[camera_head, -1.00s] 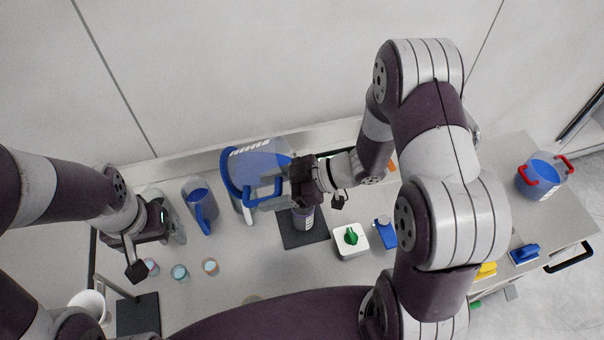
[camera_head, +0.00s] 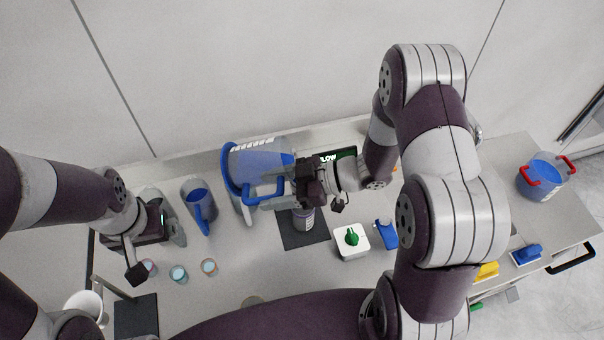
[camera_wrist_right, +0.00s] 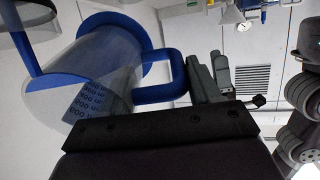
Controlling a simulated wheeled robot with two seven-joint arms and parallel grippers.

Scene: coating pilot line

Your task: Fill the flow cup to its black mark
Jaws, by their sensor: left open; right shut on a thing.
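A clear jug with a blue rim (camera_head: 228,172) and blue liquid (camera_head: 280,161) is held tilted in the head view. My right gripper (camera_head: 291,188) is shut on its blue handle (camera_head: 262,192). In the right wrist view the jug body (camera_wrist_right: 75,88) shows printed volume marks beside the grey fingers. A small labelled vessel (camera_head: 303,221) stands on a dark mat (camera_head: 302,240) below my right gripper, partly hidden. I cannot make out the flow cup's black mark, its fill level or any stream. My left gripper (camera_head: 170,217) is open and empty at the left.
A white box with a green knob (camera_head: 351,238) stands right of the mat. A red-handled bucket (camera_head: 543,180) is far right. A display (camera_head: 340,155) shows behind my right wrist.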

